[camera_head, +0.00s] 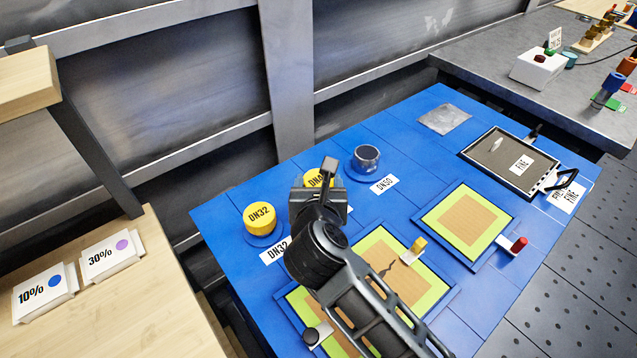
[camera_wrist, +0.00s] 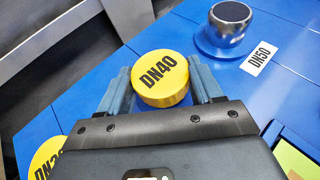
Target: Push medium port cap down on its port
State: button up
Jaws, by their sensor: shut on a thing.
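The medium port cap is a yellow round cap marked DN40. In the wrist view the DN40 cap (camera_wrist: 162,84) sits between the two blue-grey fingers of my gripper (camera_wrist: 158,72), which is shut on its sides. In the head view the DN40 cap (camera_head: 315,179) shows only in part behind my gripper (camera_head: 322,190). The port under the cap is hidden, so I cannot tell how far down the cap sits.
A yellow DN32 cap (camera_head: 259,216) stands to the left on the blue table (camera_head: 224,222). An uncapped grey DN50 port (camera_head: 366,158) stands to the right. Framed green-edged panels (camera_head: 467,222) and a dark tray (camera_head: 510,160) lie further right.

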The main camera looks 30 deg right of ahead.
jog(key=o, duration=1.1)
jog(key=shift+s, duration=0.1)
jog(key=v, duration=0.7)
jog(key=shift+s+a+r, duration=0.1)
jog(key=shift+s+a, duration=0.05)
jog(key=shift+s, duration=0.15)
